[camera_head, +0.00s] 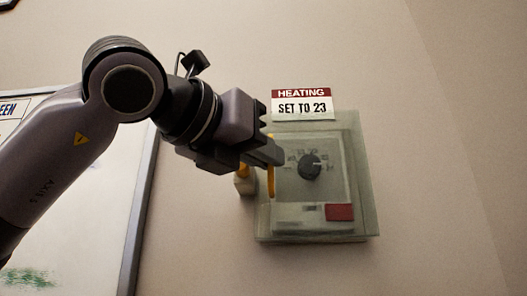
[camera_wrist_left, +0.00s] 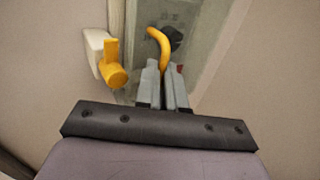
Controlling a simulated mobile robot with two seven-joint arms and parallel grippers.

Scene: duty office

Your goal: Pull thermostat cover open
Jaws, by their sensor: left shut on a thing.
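The thermostat cover (camera_head: 362,215) is a clear, greenish box on the wall. It looks closed over a thermostat with a dark round dial (camera_head: 310,166) and a red patch (camera_head: 340,212). A yellow handle (camera_head: 271,183) stands on the cover's left side; it also shows in the left wrist view (camera_wrist_left: 160,42). My left gripper (camera_head: 277,154) is at this handle, with its fingers (camera_wrist_left: 164,80) shut on it. The fingers hide part of the handle. My right gripper is in neither view.
A cream block with a yellow knob (camera_wrist_left: 114,72) sits on the wall just left of the cover. A sign (camera_head: 303,104) above reads "HEATING SET TO 23". A whiteboard (camera_head: 95,200) hangs at the left behind my arm. The wall right of the cover is bare.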

